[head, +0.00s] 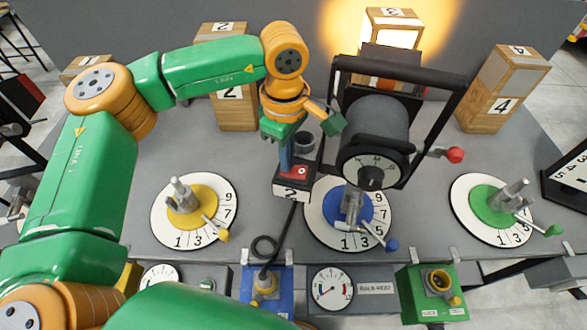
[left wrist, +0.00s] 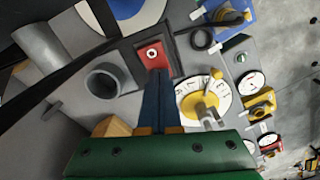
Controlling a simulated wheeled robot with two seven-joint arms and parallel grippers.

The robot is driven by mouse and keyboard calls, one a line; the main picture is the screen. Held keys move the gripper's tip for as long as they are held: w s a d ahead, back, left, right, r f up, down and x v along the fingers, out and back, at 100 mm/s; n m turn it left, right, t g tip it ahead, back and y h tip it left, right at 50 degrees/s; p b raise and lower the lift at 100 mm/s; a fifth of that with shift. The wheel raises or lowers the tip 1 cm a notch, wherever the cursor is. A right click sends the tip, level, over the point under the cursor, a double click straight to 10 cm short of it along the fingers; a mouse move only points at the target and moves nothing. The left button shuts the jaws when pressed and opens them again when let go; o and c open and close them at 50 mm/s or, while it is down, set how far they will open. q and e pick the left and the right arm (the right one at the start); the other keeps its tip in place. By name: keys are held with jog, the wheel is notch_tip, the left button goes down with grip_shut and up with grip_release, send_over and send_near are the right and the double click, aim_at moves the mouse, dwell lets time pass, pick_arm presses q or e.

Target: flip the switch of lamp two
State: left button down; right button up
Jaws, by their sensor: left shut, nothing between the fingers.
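The switch box labelled 2 (head: 291,190) stands on the grey table near the middle, with a red rocker (head: 300,171) on top. My left gripper (head: 286,168) points down, shut and empty, its fingertips at the left side of the red rocker. In the left wrist view the shut fingers (left wrist: 156,75) reach to the near edge of the red rocker (left wrist: 152,55); I cannot tell whether they touch it. Lamp two is a wooden block marked 2 (head: 238,112) behind my left forearm, partly hidden, with no glow visible. My right gripper is not in view.
A large grey spotlight (head: 375,125) in a black frame stands right of the switch box. Yellow (head: 180,215), blue (head: 368,205) and green (head: 480,208) dials line the front. A lit lamp (head: 390,35) glows behind; lamp four (head: 502,95) is at right. A cable runs forward from the box.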

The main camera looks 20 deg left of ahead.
pick_arm(q)
notch_tip(320, 180, up, 7)
jog(key=p, duration=0.5)
dwell(0.3)
